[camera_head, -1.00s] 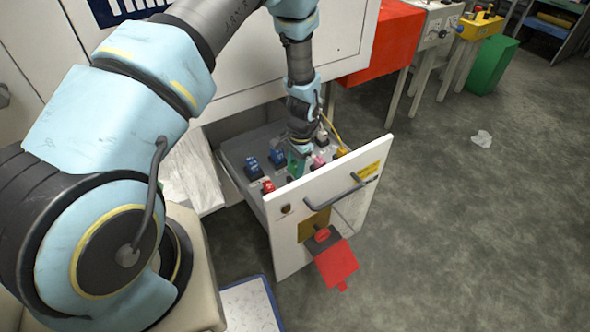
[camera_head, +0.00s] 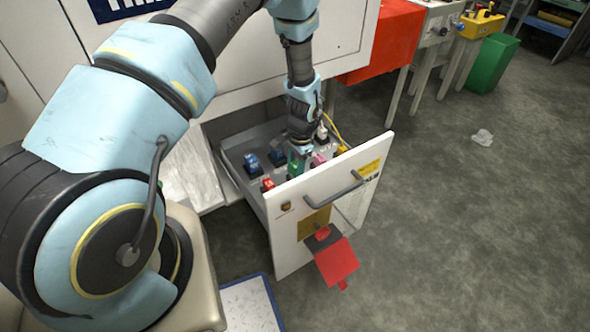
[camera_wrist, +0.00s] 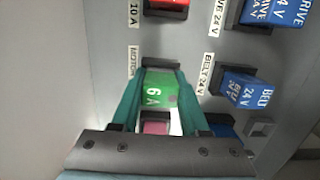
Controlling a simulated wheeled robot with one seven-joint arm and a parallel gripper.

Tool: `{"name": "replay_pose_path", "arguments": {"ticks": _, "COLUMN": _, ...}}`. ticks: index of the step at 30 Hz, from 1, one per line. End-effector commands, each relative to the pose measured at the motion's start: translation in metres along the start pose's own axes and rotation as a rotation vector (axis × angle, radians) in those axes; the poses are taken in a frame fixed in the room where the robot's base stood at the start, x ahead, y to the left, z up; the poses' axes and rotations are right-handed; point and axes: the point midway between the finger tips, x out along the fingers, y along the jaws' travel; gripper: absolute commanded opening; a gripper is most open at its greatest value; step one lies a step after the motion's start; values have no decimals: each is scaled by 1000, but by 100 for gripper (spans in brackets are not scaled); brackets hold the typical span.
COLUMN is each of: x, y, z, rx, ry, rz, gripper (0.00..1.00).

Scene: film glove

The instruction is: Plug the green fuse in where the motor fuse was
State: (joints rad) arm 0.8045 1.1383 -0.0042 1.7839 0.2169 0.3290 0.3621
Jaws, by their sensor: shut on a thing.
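The green fuse (camera_wrist: 155,90), marked 6 A, is between the two teal fingers of my gripper (camera_wrist: 160,98) in the wrist view. The gripper is shut on it. The fuse is at a dark socket (camera_wrist: 160,65) beside the MOTOR label (camera_wrist: 133,63) on the grey panel. I cannot tell whether it is fully seated. In the head view my gripper (camera_head: 298,155) reaches down into the open drawer, and a little of the green fuse (camera_head: 295,167) shows.
Close by are a blue BELT 24 V fuse (camera_wrist: 243,88), a red 10 A fuse (camera_wrist: 167,7) and a pink fuse (camera_wrist: 155,127). The drawer's white front (camera_head: 292,238) stands ahead of the fuses, with a red tag (camera_head: 337,262) hanging from it.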

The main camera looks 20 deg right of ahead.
Motion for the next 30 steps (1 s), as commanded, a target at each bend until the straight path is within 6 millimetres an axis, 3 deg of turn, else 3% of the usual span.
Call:
{"name": "replay_pose_path", "arguments": {"ticks": 5, "x": 5, "y": 0, "z": -1, "rx": 0, "ry": 0, "rz": 0, "gripper": 0}}
{"name": "replay_pose_path", "arguments": {"ticks": 6, "x": 5, "y": 0, "z": -1, "rx": 0, "ry": 0, "rz": 0, "gripper": 46}}
{"name": "replay_pose_path", "arguments": {"ticks": 15, "x": 4, "y": 0, "z": -1, "rx": 0, "ry": 0, "rz": 0, "gripper": 79}}
{"name": "replay_pose_path", "arguments": {"ticks": 24, "x": 1, "y": 0, "z": -1, "rx": 0, "ry": 1, "rz": 0, "gripper": 79}}
{"name": "replay_pose_path", "arguments": {"ticks": 30, "x": -26, "y": 0, "z": -2, "rx": 0, "ry": 4, "rz": -2, "gripper": 79}}
